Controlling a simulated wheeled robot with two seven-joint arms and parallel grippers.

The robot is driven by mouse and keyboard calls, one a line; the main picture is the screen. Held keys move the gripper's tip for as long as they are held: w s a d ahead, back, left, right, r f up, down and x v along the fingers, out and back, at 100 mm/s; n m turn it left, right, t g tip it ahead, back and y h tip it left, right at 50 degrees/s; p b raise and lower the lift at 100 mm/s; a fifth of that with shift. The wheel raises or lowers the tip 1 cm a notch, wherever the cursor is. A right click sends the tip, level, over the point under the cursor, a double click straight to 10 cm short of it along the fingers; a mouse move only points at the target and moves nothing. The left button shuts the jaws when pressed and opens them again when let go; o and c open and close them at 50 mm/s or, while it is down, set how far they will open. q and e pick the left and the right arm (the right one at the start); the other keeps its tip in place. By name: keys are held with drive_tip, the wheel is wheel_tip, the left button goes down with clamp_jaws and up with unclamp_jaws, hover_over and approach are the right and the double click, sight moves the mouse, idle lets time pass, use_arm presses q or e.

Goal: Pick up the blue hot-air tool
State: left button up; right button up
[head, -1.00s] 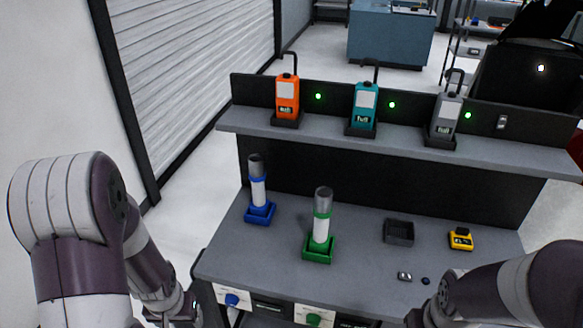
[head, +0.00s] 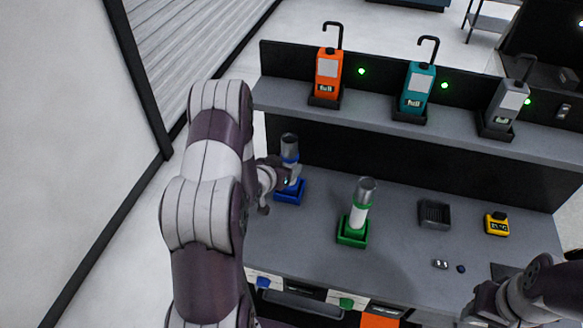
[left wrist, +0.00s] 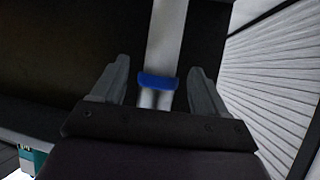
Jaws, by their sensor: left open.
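The blue hot-air tool (head: 290,150) has a white body, a blue collar and a grey nozzle. It stands upright in its blue holder (head: 289,192) at the left of the bench. In the left wrist view its white body and blue collar (left wrist: 158,82) lie between the two fingers. My left gripper (head: 287,180) is open around or just short of the tool; contact cannot be made out. It also shows in the left wrist view (left wrist: 158,88). My right arm is at the lower right of the head view, and its fingers cannot be made out.
A green hot-air tool (head: 360,200) stands in a green holder to the right. Further right are a black tray (head: 434,214) and a yellow timer (head: 497,223). A shelf (head: 365,117) above the bench holds orange, teal and grey devices.

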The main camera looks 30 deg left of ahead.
sight(286, 164)
use_arm(q)
drive_tip(key=p+x, duration=0.2)
drive_tip(key=x, duration=0.2)
drive_tip(key=shift+f, duration=0.15)
drive_tip(key=shift+w+f, duration=0.2)
drive_tip(key=shift+w, duration=0.05)
drive_tip(key=shift+w+a+f, duration=0.15)
drive_tip(key=shift+w+f, duration=0.1)
drive_tip(key=shift+s+r, duration=0.1)
clamp_jaws()
drive_tip(key=shift+r, duration=0.15)
